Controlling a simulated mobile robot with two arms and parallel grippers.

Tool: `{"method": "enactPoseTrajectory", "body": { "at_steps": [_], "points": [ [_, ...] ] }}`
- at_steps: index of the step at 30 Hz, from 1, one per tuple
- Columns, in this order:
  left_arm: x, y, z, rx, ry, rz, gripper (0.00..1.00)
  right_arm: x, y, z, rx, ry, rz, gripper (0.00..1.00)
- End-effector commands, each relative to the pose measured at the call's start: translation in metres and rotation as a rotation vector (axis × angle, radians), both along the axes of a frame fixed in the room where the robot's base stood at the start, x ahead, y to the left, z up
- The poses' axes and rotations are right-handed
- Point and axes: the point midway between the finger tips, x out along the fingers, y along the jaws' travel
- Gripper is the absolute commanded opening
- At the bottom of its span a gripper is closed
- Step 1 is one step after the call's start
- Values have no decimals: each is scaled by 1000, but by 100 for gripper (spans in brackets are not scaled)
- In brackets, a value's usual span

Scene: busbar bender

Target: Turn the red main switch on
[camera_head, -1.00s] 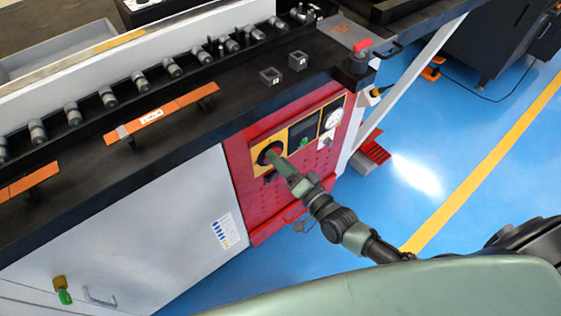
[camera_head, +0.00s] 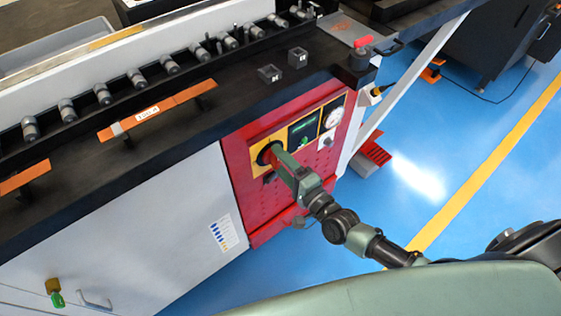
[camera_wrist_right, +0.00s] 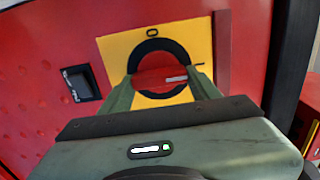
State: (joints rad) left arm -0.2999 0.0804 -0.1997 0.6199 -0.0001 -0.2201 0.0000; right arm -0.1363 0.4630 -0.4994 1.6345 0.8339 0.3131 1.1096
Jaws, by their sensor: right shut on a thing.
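The red main switch (camera_wrist_right: 152,80) sits in a black ring on a yellow plate (camera_wrist_right: 117,48). A pale mark on its red handle points right in the right wrist view. In the head view the switch (camera_head: 264,154) is mostly hidden behind my right gripper (camera_head: 274,156). My right gripper (camera_wrist_right: 165,84) is shut on the switch handle, with one green finger on each side of it. My left gripper is not in view.
Right of the switch on the red panel are a dark display (camera_head: 304,130) with a faint green line and a round gauge (camera_head: 333,117). A black worktop (camera_head: 190,125) overhangs the panel. Open blue floor (camera_head: 420,165) lies to the right.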

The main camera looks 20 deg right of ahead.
Motion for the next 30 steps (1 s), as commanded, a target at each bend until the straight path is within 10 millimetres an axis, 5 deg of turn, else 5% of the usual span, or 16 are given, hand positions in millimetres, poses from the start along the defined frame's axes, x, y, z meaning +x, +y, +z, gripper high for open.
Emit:
{"method": "enactPoseTrajectory", "body": {
  "at_steps": [11, 12, 14, 24, 30],
  "points": [
    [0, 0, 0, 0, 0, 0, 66, -1, 0, -1, 8, 6, 0, 21],
    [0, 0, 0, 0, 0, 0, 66, -1, 0, -1, 8, 6, 0, 67],
    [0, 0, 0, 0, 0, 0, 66, -1, 0, -1, 7, 6, 0, 84],
    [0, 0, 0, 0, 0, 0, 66, -2, 0, -1, 6, 4, 0, 84],
    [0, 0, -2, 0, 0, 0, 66, -27, -9, -2, 5, 7, 1, 84]
  ]
}}
